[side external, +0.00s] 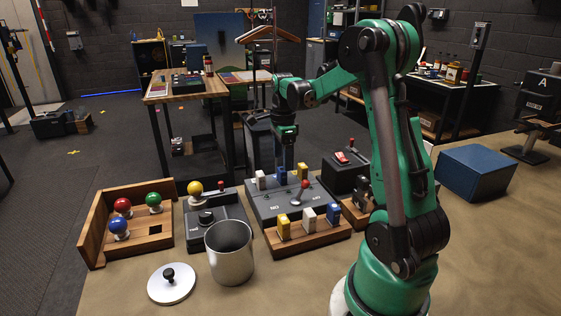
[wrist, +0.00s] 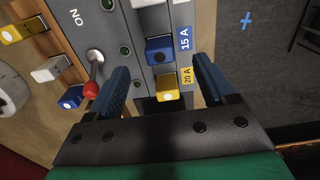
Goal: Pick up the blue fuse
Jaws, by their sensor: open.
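A blue fuse (wrist: 160,48) sits in the grey panel beside the 15 A label, between a white fuse (wrist: 147,3) and a yellow fuse (wrist: 168,86). Another blue fuse (wrist: 72,97) stands on the wooden rack; in the side view it is the blue fuse (side external: 333,213) at the rack's right end. My gripper (side external: 283,162) points down over the back of the panel. In the wrist view my gripper (wrist: 160,66) is open and empty, its fingers either side of the column of fuses. In the side view I cannot separate the panel's blue fuse from my fingers.
A red-knobbed lever (wrist: 92,90) rises from the panel, left of my left finger. The rack also holds a yellow fuse (side external: 284,227) and a white fuse (side external: 309,217). A metal can (side external: 229,252) and a wooden tray (side external: 92,234) with coloured bulbs stand left.

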